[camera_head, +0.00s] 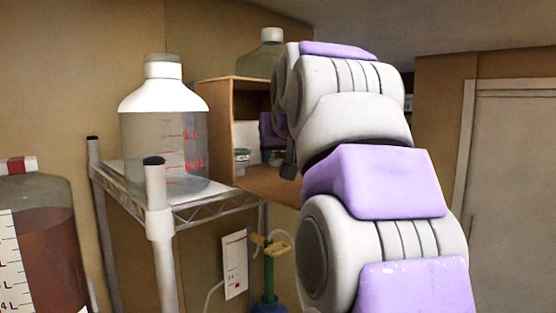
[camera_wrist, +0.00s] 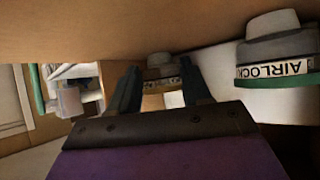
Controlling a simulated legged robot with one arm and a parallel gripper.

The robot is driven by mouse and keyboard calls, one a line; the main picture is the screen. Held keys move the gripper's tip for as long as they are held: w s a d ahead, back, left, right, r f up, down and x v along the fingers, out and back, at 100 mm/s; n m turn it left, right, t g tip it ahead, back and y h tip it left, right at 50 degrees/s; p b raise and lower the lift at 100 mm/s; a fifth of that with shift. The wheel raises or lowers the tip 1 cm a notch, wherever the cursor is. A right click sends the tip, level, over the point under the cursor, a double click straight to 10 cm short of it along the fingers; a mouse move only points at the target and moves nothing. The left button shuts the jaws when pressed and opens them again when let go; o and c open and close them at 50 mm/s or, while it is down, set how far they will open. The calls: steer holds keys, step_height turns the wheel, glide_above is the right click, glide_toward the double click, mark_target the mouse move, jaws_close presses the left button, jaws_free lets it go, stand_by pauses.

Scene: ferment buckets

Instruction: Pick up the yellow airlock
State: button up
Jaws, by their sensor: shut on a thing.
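My gripper (camera_wrist: 162,88) reaches into the open wooden cabinet, and its two dark fingers show in the wrist view. They are closed on a small grey-topped piece with a dull yellow band, the yellow airlock (camera_wrist: 162,72). Its lower part is hidden by the fingers and my gripper body. A second airlock with a green rim and a white AIRLOCK label (camera_wrist: 277,70) is to the right in the wrist view, apart from the fingers. In the head view my arm hides most of the fingers and the yellow airlock.
The wooden cabinet (camera_head: 216,120) encloses my gripper closely. A large clear bottle with a white top (camera_head: 163,130) stands on a wire rack (camera_head: 190,212) to its left. Another bottle (camera_head: 270,50) stands on the cabinet. A dark red vessel (camera_head: 48,250) is at far left.

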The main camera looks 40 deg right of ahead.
steer(key=shift+d, duration=0.25)
steer(key=shift+r, duration=0.1)
steer(key=shift+w+r, duration=0.1)
steer(key=shift+r, duration=0.1)
steer(key=shift+r+p, duration=0.35)
steer(key=shift+r, duration=1.05)
